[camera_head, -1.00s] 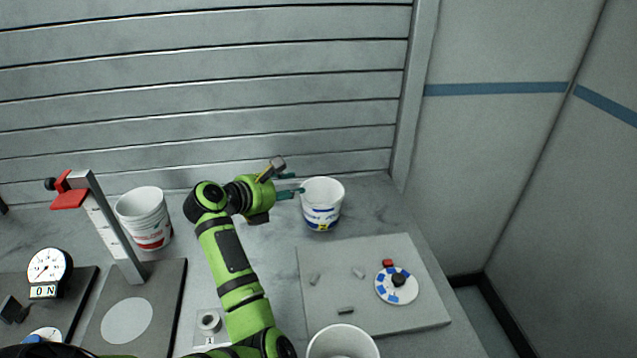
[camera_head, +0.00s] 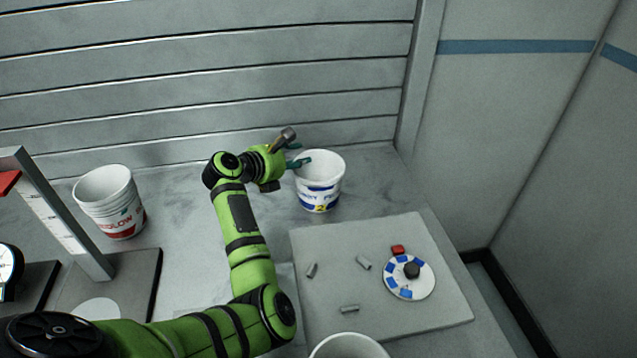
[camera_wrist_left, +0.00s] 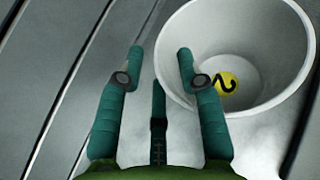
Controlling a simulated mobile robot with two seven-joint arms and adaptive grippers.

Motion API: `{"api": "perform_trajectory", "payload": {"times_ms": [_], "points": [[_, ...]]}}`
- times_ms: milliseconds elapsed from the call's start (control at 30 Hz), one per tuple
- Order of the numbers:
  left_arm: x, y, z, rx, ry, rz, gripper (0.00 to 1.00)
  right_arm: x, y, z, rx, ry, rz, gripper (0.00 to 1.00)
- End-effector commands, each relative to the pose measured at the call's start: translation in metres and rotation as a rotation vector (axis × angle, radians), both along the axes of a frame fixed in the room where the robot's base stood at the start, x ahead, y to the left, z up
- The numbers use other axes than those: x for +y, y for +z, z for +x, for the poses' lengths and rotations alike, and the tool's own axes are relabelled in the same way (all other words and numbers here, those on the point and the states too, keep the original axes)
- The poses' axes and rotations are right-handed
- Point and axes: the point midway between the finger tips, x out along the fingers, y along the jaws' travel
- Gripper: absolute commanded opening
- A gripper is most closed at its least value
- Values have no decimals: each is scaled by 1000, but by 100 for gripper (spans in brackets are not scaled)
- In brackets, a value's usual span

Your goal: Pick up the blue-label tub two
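The blue-label tub two (camera_head: 320,190) is a white open tub with a blue band and a yellow 2. It stands upright on the bench by the back wall. My left gripper (camera_head: 298,155) is at the left side of its rim, with its fingers apart. In the left wrist view, the tub (camera_wrist_left: 262,30) fills the right side, and a yellow disc with a 2 shows inside. One finger of my left gripper (camera_wrist_left: 160,72) overlaps the tub's opening and the other lies outside the rim. Contact cannot be told. My right gripper is not seen.
A red-label white tub (camera_head: 110,203) stands at the left, behind a grey post stand (camera_head: 60,220). A grey board (camera_head: 440,290) with a blue-and-white dial (camera_head: 398,289) and small grey pieces lies in front of tub two. Another white tub (camera_head: 348,347) is at the bottom edge.

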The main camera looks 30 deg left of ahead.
Motion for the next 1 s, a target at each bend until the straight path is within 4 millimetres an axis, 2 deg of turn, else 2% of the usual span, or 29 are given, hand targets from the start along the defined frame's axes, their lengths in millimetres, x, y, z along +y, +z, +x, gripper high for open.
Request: {"api": "perform_trajectory", "payload": {"times_ms": [167,433,467,500,533,1000], "points": [[-3,-7,15,1,1,0,37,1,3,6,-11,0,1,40],[-3,-8,18,1,2,1,37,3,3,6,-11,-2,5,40],[-3,-8,18,1,2,1,29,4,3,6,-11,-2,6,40],[-3,-8,18,1,2,1,13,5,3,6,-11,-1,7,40],[-3,-8,18,1,2,1,1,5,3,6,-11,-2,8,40],[-4,-7,18,0,1,0,0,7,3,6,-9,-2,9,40]]}}
